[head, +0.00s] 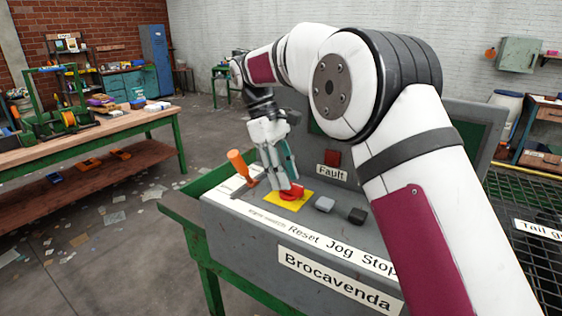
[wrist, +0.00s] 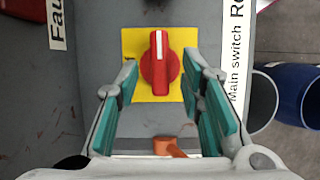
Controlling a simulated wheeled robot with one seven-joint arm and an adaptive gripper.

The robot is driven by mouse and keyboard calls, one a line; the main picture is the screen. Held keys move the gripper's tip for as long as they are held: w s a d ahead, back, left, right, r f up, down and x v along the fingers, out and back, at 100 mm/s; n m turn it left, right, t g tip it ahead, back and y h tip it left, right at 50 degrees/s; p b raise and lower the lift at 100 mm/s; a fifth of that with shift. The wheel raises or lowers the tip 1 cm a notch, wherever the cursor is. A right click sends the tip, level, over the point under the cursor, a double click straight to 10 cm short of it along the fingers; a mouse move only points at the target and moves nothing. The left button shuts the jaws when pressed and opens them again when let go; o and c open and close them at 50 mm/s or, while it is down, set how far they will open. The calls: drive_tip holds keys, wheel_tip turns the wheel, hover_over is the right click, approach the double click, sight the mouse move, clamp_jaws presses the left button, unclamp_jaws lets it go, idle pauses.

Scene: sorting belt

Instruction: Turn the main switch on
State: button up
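The main switch (head: 291,194) is a red rotary knob on a yellow plate (head: 303,199) on the grey console. In the wrist view the knob (wrist: 160,65) has a white line running up and down the picture on its upper end. My gripper (head: 284,178) points down at the plate. In the wrist view my gripper (wrist: 160,75) is open, one finger to each side of the knob, with a visible gap on both sides. I cannot tell exactly how high the fingertips are above the plate. The printed label "Main switch" (wrist: 236,70) is beside the plate.
An orange-handled lever (head: 240,165) stands left of the switch. A grey button (head: 325,204) and a black button (head: 357,215) sit to its right. A red Fault lamp (head: 333,157) is behind. A workbench (head: 100,138) stands at the left; floor between is open.

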drive_tip(key=shift+v, duration=2.8)
drive_tip(key=s+d+r+m+t+y, duration=0.1)
drive_tip(key=s+d+r+m+t, duration=0.1)
drive_tip(key=s+d+r, duration=0.35)
drive_tip(key=s+d+r+m+t+y, duration=0.1)
drive_tip(key=s+d+r+m, duration=0.2)
drive_tip(key=s+d, duration=0.5)
drive_tip(key=s+d+f+m+t, duration=0.1)
drive_tip(key=s+d+f+m, duration=0.1)
drive_tip(key=s, duration=0.5)
drive_tip(key=s+d+f+m+t+y, duration=0.1)
drive_tip(key=s+d+f+m, duration=0.1)
drive_tip(key=s+f, duration=0.3)
drive_tip(key=s+d+f+m+t, duration=0.1)
drive_tip(key=s+d+f+m, duration=0.1)
drive_tip(key=s, duration=0.7)
drive_tip(key=shift+s+f+t+y, duration=0.3)
drive_tip(key=shift+f+t+y, duration=0.1)
drive_tip(key=shift+f, duration=0.45)
drive_tip(key=shift+d, duration=0.1)
